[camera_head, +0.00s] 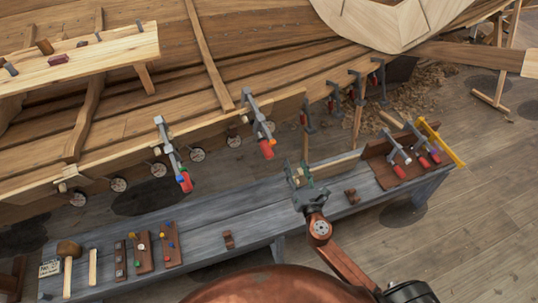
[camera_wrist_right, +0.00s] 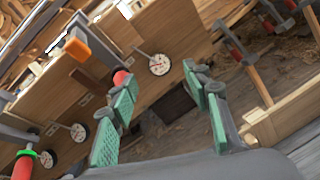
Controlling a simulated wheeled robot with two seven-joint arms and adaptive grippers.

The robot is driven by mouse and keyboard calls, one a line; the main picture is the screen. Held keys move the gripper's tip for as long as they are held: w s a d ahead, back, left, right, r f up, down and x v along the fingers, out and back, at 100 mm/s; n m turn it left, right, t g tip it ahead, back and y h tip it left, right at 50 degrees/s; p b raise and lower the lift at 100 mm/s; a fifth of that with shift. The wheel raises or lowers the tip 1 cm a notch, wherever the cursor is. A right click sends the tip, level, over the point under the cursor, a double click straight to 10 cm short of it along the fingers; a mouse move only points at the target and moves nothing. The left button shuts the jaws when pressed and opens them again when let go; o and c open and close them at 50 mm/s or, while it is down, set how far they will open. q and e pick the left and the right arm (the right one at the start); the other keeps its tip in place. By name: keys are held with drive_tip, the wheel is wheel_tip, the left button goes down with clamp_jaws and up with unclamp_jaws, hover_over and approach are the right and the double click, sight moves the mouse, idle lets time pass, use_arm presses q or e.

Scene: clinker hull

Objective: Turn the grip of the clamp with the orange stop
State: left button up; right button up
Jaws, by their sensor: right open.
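The clamp with the orange stop (camera_wrist_right: 75,47) shows at the upper left in the right wrist view. Its red grip (camera_wrist_right: 121,77) is partly hidden behind my left-hand finger in that view. In the head view this appears to be the clamp (camera_head: 254,112) on the hull edge, its red grip (camera_head: 267,149) hanging below. My right gripper (camera_head: 301,176) is open and empty, in front of and to the right of that grip. Its green-padded fingers (camera_wrist_right: 161,104) stand wide apart in the wrist view, and the grip is not between them. My left gripper is not in view.
Another clamp (camera_head: 170,150) hangs to the left; a red grip with a green ring (camera_wrist_right: 22,165) shows in the wrist view. Several clamps (camera_head: 357,88) stand farther right on the hull. The grey bench (camera_head: 205,228) carries tools and a clamp rack (camera_head: 380,172).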

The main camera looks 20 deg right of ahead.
sight(271, 157)
drive_tip(key=a+n+y, duration=0.1)
drive_tip(key=a+n, duration=0.1)
drive_tip(key=w+a+f+n+y, duration=0.1)
drive_tip(key=a+n, duration=0.1)
drive_tip(key=n, duration=0.1)
drive_tip(key=w+a+n+y, duration=0.1)
drive_tip(key=a+n, duration=0.1)
drive_tip(key=shift+a+f+n+y, duration=0.2)
drive_tip(key=shift+a+n+y, duration=0.05)
drive_tip(key=shift+n+y, duration=0.15)
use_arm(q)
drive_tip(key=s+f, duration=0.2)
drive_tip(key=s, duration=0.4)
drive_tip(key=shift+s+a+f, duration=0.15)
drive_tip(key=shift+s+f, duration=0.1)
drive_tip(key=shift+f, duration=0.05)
use_arm(e)
drive_tip(key=w, duration=0.5)
drive_tip(key=w+a, duration=0.1)
drive_tip(key=w, duration=0.1)
drive_tip(key=shift+w, duration=0.25)
drive_tip(key=shift+c, duration=0.3)
drive_tip(key=c, duration=1.1)
